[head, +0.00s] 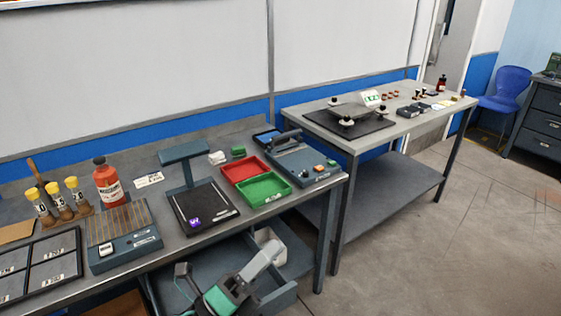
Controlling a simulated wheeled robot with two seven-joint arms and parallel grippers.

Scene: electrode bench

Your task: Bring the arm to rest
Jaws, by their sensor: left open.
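My left arm, dark with a green band, comes in low at the bottom centre of the head view. Its gripper (268,254) is in front of the near bench's edge, below the bench top, and points up and to the right. The gripper is open and I see nothing held in it. It is apart from the items on the bench. My right gripper does not show.
The near bench (330,188) carries a red bottle (108,184), a red tray (243,167), a green tray (264,189) and a black-topped device (204,208). A second bench (335,143) stands behind to the right. The floor (440,240) at right is clear.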

